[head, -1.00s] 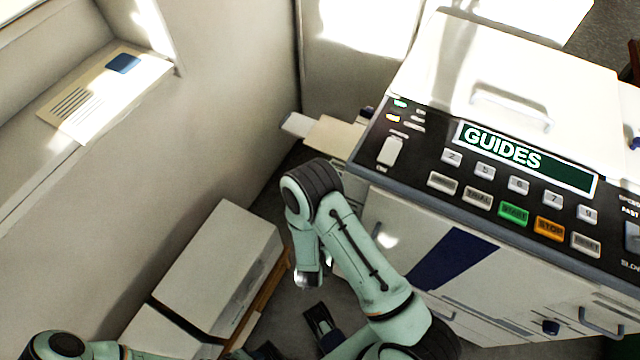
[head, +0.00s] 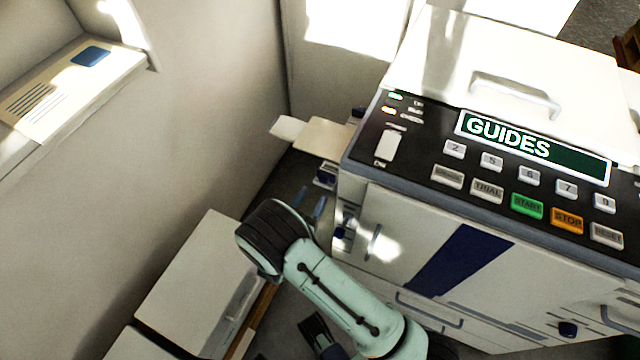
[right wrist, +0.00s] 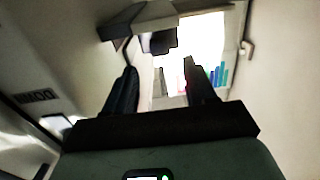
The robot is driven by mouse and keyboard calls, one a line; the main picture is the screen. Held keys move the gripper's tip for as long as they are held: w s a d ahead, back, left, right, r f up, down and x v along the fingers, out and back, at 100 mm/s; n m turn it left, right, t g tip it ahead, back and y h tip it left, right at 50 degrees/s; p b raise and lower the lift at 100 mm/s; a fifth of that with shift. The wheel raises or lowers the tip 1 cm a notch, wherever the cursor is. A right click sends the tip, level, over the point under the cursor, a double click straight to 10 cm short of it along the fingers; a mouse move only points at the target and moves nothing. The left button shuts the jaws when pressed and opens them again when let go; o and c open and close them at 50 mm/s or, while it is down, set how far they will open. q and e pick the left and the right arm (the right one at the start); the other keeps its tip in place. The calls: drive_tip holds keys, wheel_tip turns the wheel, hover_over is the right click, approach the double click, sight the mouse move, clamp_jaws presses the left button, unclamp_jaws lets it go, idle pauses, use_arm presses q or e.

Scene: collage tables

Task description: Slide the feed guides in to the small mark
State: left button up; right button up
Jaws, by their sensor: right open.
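The duplicator's feed tray (head: 322,138) is a cream shelf on its left side. A dark blue piece (head: 358,112) at its far edge and another (head: 326,179) below its near edge look like the feed guides; I cannot make out the small mark. My right gripper (head: 309,202) is open, its fingers pointing up just below the near blue piece. In the right wrist view, its two dark fingers (right wrist: 160,72) stand apart and empty, with a dark block (right wrist: 158,42) under the tray ahead between them.
The machine's panel has a display (head: 532,147) reading GUIDES. A dark blue knob (head: 340,232) juts from its front left corner. White boxes (head: 198,275) stand by the wall at lower left. A window sill (head: 80,95) holds a printed sheet.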

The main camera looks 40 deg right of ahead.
sight(322, 181)
use_arm(q)
drive_tip(key=shift+w+a+f, duration=0.15)
drive_tip(key=shift+w+f, duration=0.1)
drive_tip(key=shift+w, duration=0.05)
use_arm(e)
drive_tip(key=x, duration=0.6)
